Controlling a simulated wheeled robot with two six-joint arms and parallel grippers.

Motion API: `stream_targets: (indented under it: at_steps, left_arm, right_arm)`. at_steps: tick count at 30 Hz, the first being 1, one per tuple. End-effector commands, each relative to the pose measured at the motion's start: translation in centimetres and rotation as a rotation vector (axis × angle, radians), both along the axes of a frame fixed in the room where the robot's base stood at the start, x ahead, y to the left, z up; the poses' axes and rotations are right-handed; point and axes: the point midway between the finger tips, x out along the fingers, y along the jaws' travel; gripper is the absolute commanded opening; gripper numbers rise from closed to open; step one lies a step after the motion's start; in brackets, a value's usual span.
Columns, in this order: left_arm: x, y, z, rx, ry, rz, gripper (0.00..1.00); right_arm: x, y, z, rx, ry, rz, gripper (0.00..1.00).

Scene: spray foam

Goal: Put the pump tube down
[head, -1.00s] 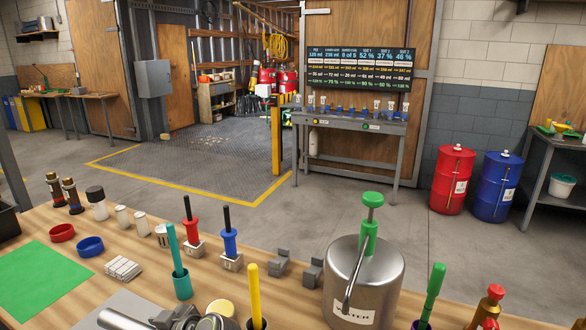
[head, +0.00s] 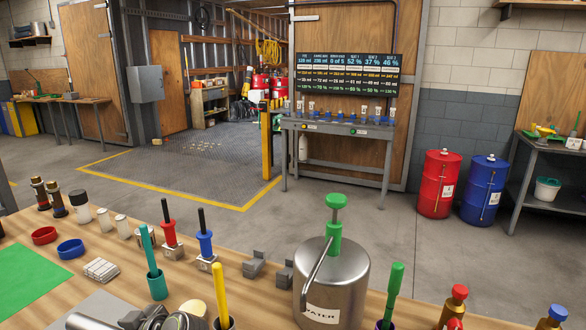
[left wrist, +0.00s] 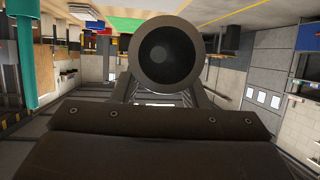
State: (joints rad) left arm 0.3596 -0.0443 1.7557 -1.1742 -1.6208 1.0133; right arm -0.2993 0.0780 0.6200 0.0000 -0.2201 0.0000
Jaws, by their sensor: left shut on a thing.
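My left gripper (head: 150,320) is at the bottom edge of the head view, low over the near part of the workbench, partly cut off. A silver metal tube (head: 88,322) sticks out to its left. In the left wrist view a round grey tube (left wrist: 166,55) faces the camera end-on, with a dark hollow middle. It sits between the fingers of my left gripper (left wrist: 166,90), which is shut on it. I take this to be the pump tube. Whether its far end touches anything is hidden. My right gripper is not in view.
A steel water can (head: 335,285) with a green pump handle stands right of my left gripper. Close by are a yellow stick (head: 221,290) in a cup, a teal stick (head: 149,250) in a cup and grey blocks (head: 254,265). A green mat (head: 25,270) lies at left.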

Motion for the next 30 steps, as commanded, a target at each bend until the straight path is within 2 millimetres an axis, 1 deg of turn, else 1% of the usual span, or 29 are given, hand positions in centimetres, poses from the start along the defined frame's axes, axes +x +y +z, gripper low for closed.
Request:
stream_targets:
  at_steps: [1, 5, 8, 12, 18, 21, 24, 30]
  left_arm:
    - [0.0, 0.9, 0.6, 0.006, -0.004, 0.007, 0.08]
    - [-0.2, 3.5, 1.7, 0.008, -0.004, 0.029, 0.08]
    - [-0.4, 6.1, 3.1, 0.011, -0.006, 0.052, 0.08]
    - [-0.9, 9.8, 5.5, 0.011, -0.005, 0.085, 0.08]
    - [-1.8, 14.5, 9.5, 0.010, -0.005, 0.135, 0.08]
    - [-2.3, 16.5, 11.4, 0.009, -0.005, 0.158, 0.08]
    - [-2.8, 17.9, 13.1, 0.006, -0.004, 0.177, 0.08]
    - [-2.9, 20.7, 15.6, 0.029, -0.012, 0.199, 0.08]
  right_arm:
    - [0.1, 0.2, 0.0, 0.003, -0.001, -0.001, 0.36]
    - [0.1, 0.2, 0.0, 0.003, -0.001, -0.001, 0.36]
    - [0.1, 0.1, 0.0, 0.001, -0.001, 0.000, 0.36]
    - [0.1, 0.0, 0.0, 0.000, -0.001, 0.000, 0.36]
    - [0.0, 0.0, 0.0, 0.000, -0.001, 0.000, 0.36]
    - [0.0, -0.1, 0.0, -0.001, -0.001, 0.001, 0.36]
    - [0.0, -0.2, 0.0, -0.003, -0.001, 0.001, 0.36]
    - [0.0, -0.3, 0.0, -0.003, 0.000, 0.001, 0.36]
